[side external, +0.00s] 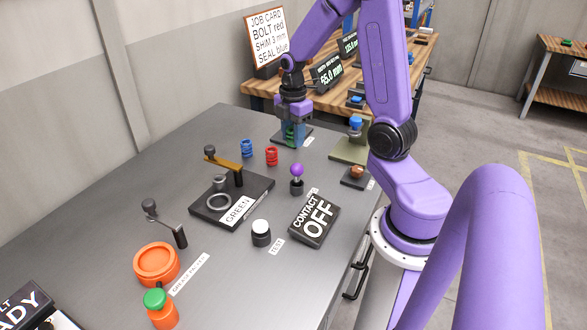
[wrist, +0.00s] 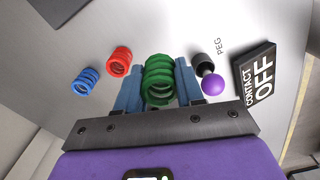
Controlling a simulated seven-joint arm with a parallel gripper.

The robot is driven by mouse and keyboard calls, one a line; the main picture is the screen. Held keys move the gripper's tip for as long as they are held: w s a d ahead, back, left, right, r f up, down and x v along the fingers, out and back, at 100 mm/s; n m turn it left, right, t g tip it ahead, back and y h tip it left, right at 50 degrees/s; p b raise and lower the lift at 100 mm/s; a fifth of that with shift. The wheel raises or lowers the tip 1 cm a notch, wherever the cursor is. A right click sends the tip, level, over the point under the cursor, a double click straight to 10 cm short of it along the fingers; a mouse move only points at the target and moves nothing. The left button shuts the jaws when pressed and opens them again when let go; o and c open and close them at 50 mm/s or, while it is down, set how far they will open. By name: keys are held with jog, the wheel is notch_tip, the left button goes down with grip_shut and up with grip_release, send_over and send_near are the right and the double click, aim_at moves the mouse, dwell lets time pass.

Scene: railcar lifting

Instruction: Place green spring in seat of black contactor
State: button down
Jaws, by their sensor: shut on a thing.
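My gripper (side external: 292,143) is shut on the green spring (side external: 290,130), with a blue finger on each side of it. The black contactor (side external: 262,186), labelled GREEN, lies to the front left of my gripper. Its ring-shaped seat (side external: 218,203) looks empty. A brass lever (side external: 222,162) with a black knob stands raised above it.
A purple-knobbed peg (side external: 297,172) and the CONTACT OFF sign (side external: 314,220) are to the right. An orange cup (side external: 157,263) and a white button (side external: 261,228) are in front.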

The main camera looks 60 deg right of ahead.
jog(key=shift+f, duration=4.45)
jog(key=shift+f, duration=0.1)
jog(key=shift+f, duration=0.15)
jog(key=c, duration=0.7)
grip_release()
